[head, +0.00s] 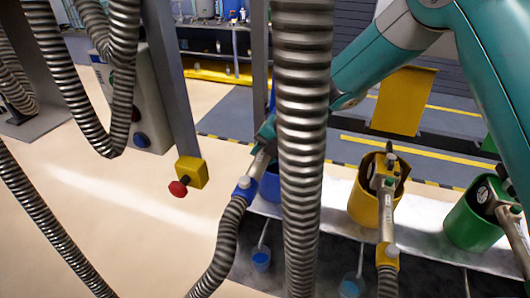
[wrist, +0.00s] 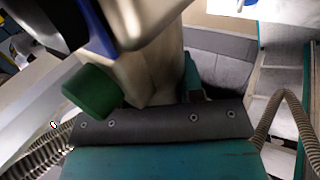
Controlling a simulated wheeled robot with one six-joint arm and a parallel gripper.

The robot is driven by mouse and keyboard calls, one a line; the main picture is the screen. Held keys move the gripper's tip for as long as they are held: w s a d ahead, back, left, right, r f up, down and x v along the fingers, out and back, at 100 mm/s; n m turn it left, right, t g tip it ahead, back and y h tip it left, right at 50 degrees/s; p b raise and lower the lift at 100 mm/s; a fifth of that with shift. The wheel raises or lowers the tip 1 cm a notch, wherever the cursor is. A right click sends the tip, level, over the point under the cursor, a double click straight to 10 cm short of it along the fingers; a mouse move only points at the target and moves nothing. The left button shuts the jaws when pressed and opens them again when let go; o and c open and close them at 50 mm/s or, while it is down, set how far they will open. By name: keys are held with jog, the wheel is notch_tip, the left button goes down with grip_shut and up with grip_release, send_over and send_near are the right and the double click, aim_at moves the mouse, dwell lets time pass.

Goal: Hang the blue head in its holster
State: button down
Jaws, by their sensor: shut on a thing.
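The blue head (head: 258,167) is a grey metal body with a blue collar (head: 244,188) and a ribbed hose below it. My gripper (head: 266,135) is shut on it, at the end of my teal arm. A thick hose in front hides much of the gripper and head. The blue holster (head: 269,184) is just right of the collar and partly hidden by the same hose. I cannot tell whether head and holster touch. In the wrist view a metal body (wrist: 150,70) with a blue band lies close beyond the dark gripper plate.
The yellow holster (head: 364,205) and green holster (head: 465,228) stand to the right, each with a head in it. Ribbed hoses (head: 302,120) hang in front. A post with a yellow box and red button (head: 191,174) stands left. A green cylinder (wrist: 92,92) shows in the wrist view.

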jog(key=shift+d+b, duration=0.1)
jog(key=shift+b, duration=0.4)
jog(key=shift+f, duration=0.2)
notch_tip(320, 180, down, 5)
jog(key=b, duration=0.5)
jog(key=shift+f+b, duration=0.15)
jog(key=shift+b, duration=1.3)
dwell(1.4)
jog(key=shift+f+b, duration=1.8)
jog(key=shift+b, duration=0.2)
jog(key=c, duration=0.7)
grip_release()
jog(key=shift+o, duration=0.2)
jog(key=b+v, duration=0.3)
jog(key=v, duration=1.4)
jog(key=shift+r, duration=0.25)
